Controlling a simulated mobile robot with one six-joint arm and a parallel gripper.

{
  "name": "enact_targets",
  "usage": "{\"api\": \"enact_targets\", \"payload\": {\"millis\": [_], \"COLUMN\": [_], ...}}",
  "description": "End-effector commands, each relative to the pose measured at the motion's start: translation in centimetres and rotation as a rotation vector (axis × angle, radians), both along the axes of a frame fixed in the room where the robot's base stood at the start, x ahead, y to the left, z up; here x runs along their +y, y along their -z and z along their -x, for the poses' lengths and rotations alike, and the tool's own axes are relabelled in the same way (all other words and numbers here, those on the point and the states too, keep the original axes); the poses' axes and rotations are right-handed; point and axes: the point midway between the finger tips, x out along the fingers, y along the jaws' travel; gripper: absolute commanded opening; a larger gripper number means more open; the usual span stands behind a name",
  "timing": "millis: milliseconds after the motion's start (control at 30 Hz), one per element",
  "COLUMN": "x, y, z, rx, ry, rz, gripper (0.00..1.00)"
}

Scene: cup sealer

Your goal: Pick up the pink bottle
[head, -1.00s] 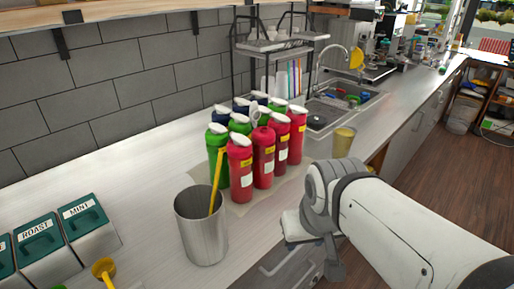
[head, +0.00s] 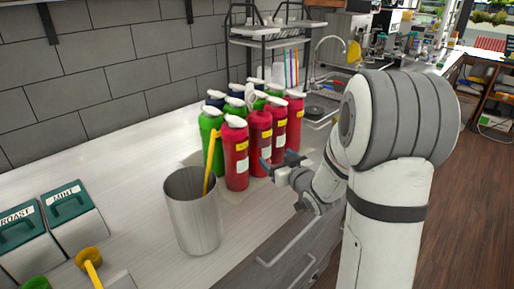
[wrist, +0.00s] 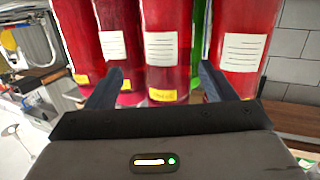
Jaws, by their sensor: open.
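Several pink-red bottles with white caps stand upright in a cluster on the counter, the nearest one (head: 235,158) at the front and others behind it (head: 260,128) and to its right (head: 295,118). My gripper (head: 280,163) is open and empty at the right front side of the cluster, at about the height of the bottles' lower half. In the wrist view a pink-red bottle with a white label (wrist: 167,50) stands between and beyond my open fingers (wrist: 162,70). More pink-red bottles flank it closely. The caps are out of frame there.
A metal cup (head: 192,215) with a yellow-handled utensil is in front. A black rack (head: 268,35) and sink lie behind. Green-lidded containers (head: 75,215) are at left.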

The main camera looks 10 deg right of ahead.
Motion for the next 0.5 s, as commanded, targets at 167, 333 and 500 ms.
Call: {"api": "enact_targets", "payload": {"millis": [167,333,500], "x": [0.4,1.1,1.7], "y": [1.0,0.8,0.7], "z": [-0.4,-1.7,-3.5], "rx": [-0.077,-0.094,-0.092], "ry": [-0.064,-0.079,-0.078], "rz": [-0.06,-0.072,-0.071], "gripper": [0.77,0.77,0.77]}}
